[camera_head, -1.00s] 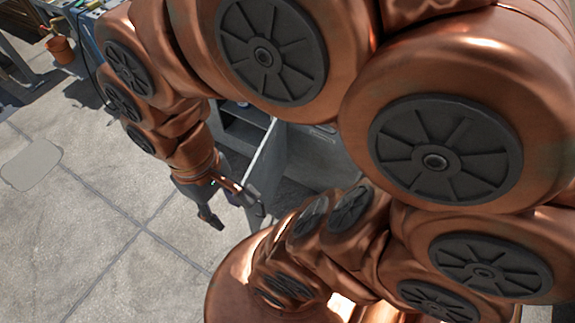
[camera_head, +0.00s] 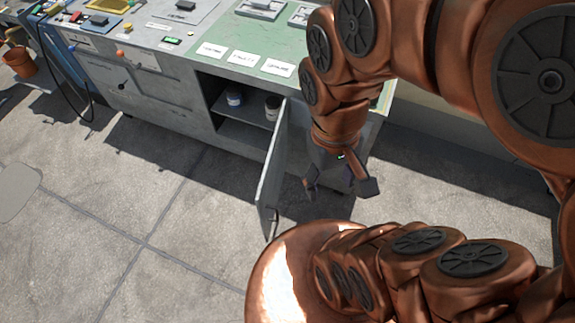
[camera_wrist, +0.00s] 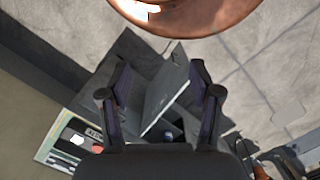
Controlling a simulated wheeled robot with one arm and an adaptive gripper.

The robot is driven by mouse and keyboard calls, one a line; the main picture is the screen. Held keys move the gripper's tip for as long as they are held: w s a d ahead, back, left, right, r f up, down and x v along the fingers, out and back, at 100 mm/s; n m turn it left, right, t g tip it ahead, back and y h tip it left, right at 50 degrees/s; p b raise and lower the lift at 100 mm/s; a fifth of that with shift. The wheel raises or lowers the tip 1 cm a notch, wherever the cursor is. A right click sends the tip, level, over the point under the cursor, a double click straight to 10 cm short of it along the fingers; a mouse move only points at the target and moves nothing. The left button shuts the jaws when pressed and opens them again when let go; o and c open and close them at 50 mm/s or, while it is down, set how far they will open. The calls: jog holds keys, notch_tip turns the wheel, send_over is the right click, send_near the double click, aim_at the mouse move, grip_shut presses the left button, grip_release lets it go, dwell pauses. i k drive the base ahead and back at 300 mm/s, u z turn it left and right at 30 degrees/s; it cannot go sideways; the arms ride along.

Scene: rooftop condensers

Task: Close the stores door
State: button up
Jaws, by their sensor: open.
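The stores door (camera_head: 271,166) is a grey panel that stands open, swung out from the front of the grey cabinet (camera_head: 165,98). Inside the open compartment a shelf (camera_head: 247,135) holds two small jars, one (camera_head: 234,98) at the left and one (camera_head: 272,107) nearer the door. My gripper (camera_head: 341,188) is open and empty, to the right of the door, on its outer side, low over the floor. In the wrist view the door (camera_wrist: 166,92) shows between the open fingers of my gripper (camera_wrist: 160,84); I cannot tell any contact.
The green and grey worktop (camera_head: 262,40) carries white labels and trays. A drawer front (camera_head: 135,60) is left of the compartment. An orange pot (camera_head: 18,62) and a hanging dark cable (camera_head: 90,100) are at far left. Paved floor (camera_head: 90,200) in front is clear.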

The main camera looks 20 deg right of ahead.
aim_at(268, 193)
jog(key=z, duration=2.25)
jog(key=k, duration=1.2)
jog(key=u, duration=2.1)
